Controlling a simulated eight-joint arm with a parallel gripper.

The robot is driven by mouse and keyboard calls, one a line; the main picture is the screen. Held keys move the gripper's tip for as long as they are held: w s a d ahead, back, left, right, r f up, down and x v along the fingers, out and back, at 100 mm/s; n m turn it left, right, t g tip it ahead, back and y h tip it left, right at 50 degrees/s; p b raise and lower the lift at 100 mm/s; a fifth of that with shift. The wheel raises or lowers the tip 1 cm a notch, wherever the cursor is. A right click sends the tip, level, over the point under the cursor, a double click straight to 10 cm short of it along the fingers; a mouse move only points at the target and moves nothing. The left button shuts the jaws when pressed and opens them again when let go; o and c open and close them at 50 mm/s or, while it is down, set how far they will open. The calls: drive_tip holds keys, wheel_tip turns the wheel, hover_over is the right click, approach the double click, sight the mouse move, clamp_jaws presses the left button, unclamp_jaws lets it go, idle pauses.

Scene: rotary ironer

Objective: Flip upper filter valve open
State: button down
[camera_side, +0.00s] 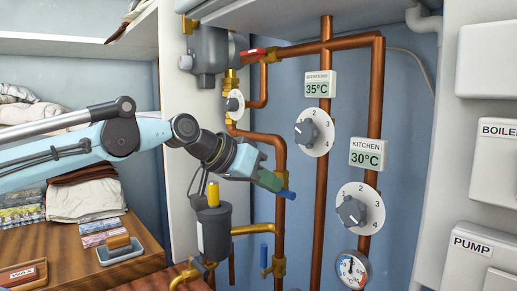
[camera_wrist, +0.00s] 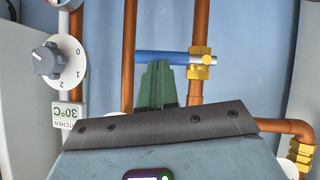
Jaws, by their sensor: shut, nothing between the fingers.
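The upper filter valve's blue lever (camera_side: 287,193) sticks out to the right just past my fingertips in the side view. In the wrist view the blue lever (camera_wrist: 165,58) lies across the copper pipe, with its brass body (camera_wrist: 202,62) at its right end. My gripper (camera_side: 270,181) has green fingers, closed together and empty. In the wrist view its fingertips (camera_wrist: 157,66) are right at the lever's lower edge; I cannot tell whether they touch it. In the side view my gripper hides the valve's body.
A dark filter canister (camera_side: 213,232) stands below my wrist. A lower valve with an upright blue lever (camera_side: 264,256) sits below it to the right. A red-handled valve (camera_side: 253,54) is above. Copper pipes with dials (camera_side: 314,132) stand to the right.

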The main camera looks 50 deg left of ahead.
drive_tip(key=shift+a+r, duration=0.25)
drive_tip(key=shift+a, duration=0.35)
drive_tip(key=d+v, duration=0.1)
drive_tip(key=v, duration=1.3)
drive_tip(key=shift+d, duration=0.35)
